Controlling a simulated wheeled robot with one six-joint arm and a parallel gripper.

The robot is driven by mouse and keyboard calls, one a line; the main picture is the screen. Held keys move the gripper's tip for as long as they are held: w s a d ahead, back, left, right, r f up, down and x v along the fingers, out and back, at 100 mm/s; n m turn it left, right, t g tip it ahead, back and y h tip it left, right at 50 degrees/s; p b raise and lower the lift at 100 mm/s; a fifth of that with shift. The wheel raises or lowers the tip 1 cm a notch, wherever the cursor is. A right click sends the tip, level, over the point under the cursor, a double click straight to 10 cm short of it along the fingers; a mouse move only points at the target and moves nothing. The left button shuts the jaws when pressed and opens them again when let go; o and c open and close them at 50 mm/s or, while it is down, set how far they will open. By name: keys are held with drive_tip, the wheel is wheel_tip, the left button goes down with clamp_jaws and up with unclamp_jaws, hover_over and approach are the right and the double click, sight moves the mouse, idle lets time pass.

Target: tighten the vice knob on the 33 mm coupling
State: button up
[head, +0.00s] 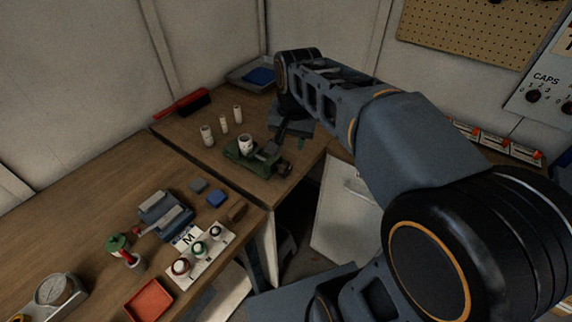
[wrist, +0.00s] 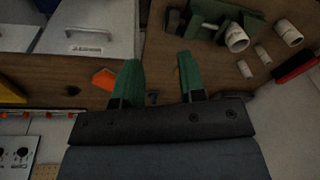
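The green vice (head: 262,163) stands near the front edge of the far bench, and a white coupling (head: 246,142) sits upright at its jaws. In the wrist view the vice (wrist: 247,18) is at the top right, with the coupling (wrist: 237,40) beside it. A dark round end, seemingly the vice knob (wrist: 172,20), shows at the vice's left in that view. My gripper (wrist: 160,80) has its two green fingers apart with nothing held between them. It is off the knob, not touching it. In the head view my arm hides most of the gripper.
Several white cylinders stand beyond the vice, including one (head: 207,135) at its left. A red brush (head: 182,105) and a grey tray (head: 240,77) lie farther back. The near bench holds a blue-grey fixture (head: 165,212), a capped-bottle rack (head: 188,262) and a red tray (head: 148,300).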

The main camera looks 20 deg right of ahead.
sight(284, 165)
drive_tip(key=w+f+m+g+b, duration=0.2)
drive_tip(key=w+m, duration=0.3)
drive_tip(key=w, duration=0.2)
wheel_tip(284, 165, down, 13)
drive_tip(key=shift+s+d+f+b, duration=0.1)
drive_tip(key=shift+f+b, duration=0.05)
drive_tip(key=shift+b, duration=0.4)
drive_tip(key=c, duration=0.6)
drive_tip(key=shift+c, duration=0.2)
drive_tip(key=shift+d+p, duration=0.1)
drive_tip(key=shift+p, duration=0.4)
